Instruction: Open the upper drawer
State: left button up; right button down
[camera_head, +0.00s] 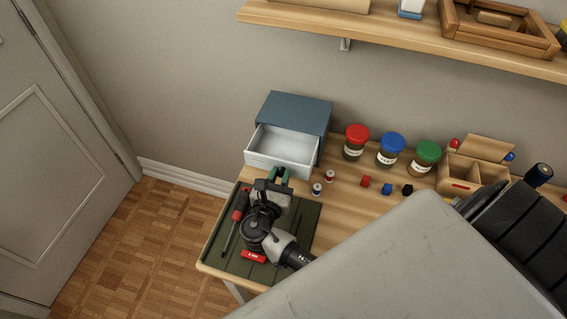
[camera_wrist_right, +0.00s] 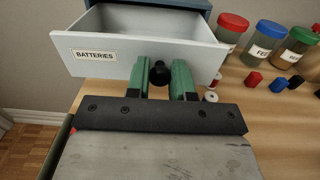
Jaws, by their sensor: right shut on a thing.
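A small blue cabinet (camera_head: 300,109) stands on the wooden desk against the wall. Its upper drawer (camera_head: 284,147), light grey-white, is pulled well out, and its inside looks empty. In the right wrist view the drawer front (camera_wrist_right: 110,57) carries a "BATTERIES" label and a dark round knob (camera_wrist_right: 159,72). My right gripper (camera_head: 279,174) is at the drawer front; in the wrist view its green fingers (camera_wrist_right: 159,80) are on either side of the knob, shut on it. The cabinet's part below the drawer is hidden. My left gripper is in neither view.
A dark green mat (camera_head: 301,220) with a red-handled screwdriver (camera_head: 236,219) lies under my right arm. Jars with red (camera_head: 356,139), blue (camera_head: 391,149) and green lids stand right of the cabinet. Small spools and blocks lie before them. A wooden shelf (camera_head: 400,40) hangs above.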

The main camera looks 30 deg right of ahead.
jog(key=c, duration=1)
grip_release()
jog(key=b+v, duration=0.1)
jog(key=v, duration=0.9)
jog(key=shift+s+a+b, duration=0.25)
jog(key=shift+s+b, duration=0.05)
jog(key=shift+b, duration=0.1)
jog(key=shift+r, duration=0.1)
